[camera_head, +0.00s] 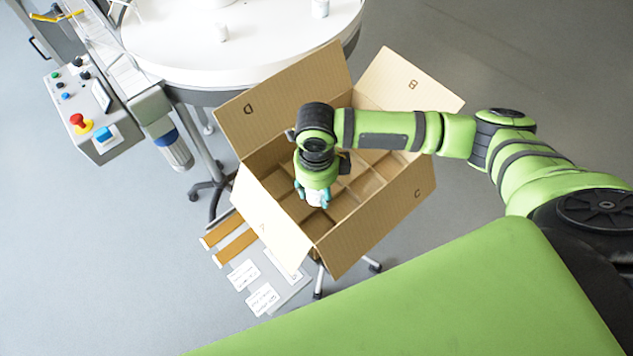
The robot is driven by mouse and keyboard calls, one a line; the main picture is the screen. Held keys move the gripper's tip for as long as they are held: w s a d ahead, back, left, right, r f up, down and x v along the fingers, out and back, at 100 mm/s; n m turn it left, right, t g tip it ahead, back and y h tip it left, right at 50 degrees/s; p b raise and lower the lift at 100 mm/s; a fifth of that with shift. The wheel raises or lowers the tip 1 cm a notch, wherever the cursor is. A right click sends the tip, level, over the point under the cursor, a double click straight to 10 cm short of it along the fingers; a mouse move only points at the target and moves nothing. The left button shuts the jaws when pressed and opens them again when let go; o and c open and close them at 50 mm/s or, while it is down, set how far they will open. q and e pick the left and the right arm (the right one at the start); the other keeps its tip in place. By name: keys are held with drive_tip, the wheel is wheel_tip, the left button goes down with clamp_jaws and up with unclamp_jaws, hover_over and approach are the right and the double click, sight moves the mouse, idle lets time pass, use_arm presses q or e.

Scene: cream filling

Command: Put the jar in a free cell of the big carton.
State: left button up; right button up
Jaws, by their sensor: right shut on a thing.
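The big carton (372,222) stands open below my right arm, its flaps folded outward and marked with letters. Cardboard dividers split its inside into cells, and the cells that show look empty. My right gripper (314,196) is over the carton's left part, pointing down, and is shut on a small white jar (315,199). The fingers hide much of the jar. I cannot tell whether the jar is above the dividers or partly within a cell. My arm hides the carton's back middle. My left gripper is not in view.
A round white table (180,50) stands behind the carton, with a small white jar (222,33) and another (320,8) on it. A control box (95,115) with a red button is at the left. Papers (262,299) lie at the carton's front left.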

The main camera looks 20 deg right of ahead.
wheel_tip(320, 180, down, 6)
drive_tip(key=b, duration=0.6)
hover_over(318, 233)
wheel_tip(318, 233, down, 6)
drive_tip(key=r, duration=0.1)
wheel_tip(318, 233, down, 14)
drive_tip(key=b, duration=0.9)
drive_tip(key=shift+w+r, duration=0.1)
drive_tip(key=shift+r, duration=0.05)
drive_tip(key=o, duration=1.3)
drive_tip(key=shift+r, duration=0.1)
